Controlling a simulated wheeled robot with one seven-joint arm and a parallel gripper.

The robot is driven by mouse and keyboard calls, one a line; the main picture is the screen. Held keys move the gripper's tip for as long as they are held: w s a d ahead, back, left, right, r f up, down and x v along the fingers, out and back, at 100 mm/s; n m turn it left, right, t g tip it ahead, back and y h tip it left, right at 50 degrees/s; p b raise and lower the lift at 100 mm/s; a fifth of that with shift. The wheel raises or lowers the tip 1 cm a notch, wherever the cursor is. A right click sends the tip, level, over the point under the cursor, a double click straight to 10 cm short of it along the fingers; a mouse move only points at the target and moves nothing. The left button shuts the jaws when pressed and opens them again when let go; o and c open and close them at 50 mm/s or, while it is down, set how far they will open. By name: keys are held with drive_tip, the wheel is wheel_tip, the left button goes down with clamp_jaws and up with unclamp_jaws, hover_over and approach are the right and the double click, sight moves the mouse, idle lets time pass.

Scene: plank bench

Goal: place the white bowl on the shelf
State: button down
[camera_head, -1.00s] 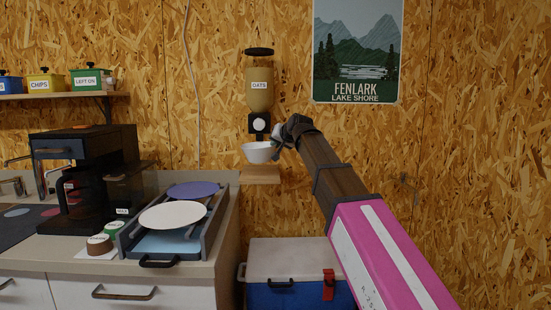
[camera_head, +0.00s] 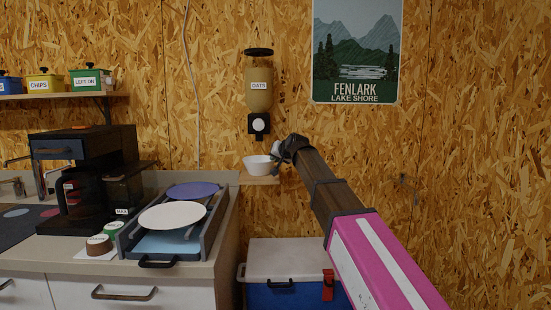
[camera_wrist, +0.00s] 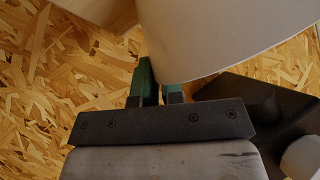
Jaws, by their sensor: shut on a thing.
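The white bowl (camera_head: 258,165) is upright at the small wooden shelf (camera_head: 262,181) under the oats dispenser (camera_head: 259,90). Its base appears at the shelf's top; I cannot tell for certain that it touches. My gripper (camera_head: 276,157) is at the bowl's right side, shut on its rim. In the wrist view the bowl (camera_wrist: 220,35) fills the upper middle, with the green-tipped fingers of my gripper (camera_wrist: 160,85) at its edge. Part of the shelf (camera_wrist: 85,12) shows at the upper left there.
A blue cooler with a pale lid (camera_head: 290,255) stands on the floor below. A grey rack with plates (camera_head: 172,215) and a coffee maker (camera_head: 88,175) are on the counter at left. The dispenser's spout hangs above the bowl.

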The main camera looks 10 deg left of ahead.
drive_tip(key=c, duration=1.2)
unclamp_jaws()
drive_tip(key=v, duration=1.2)
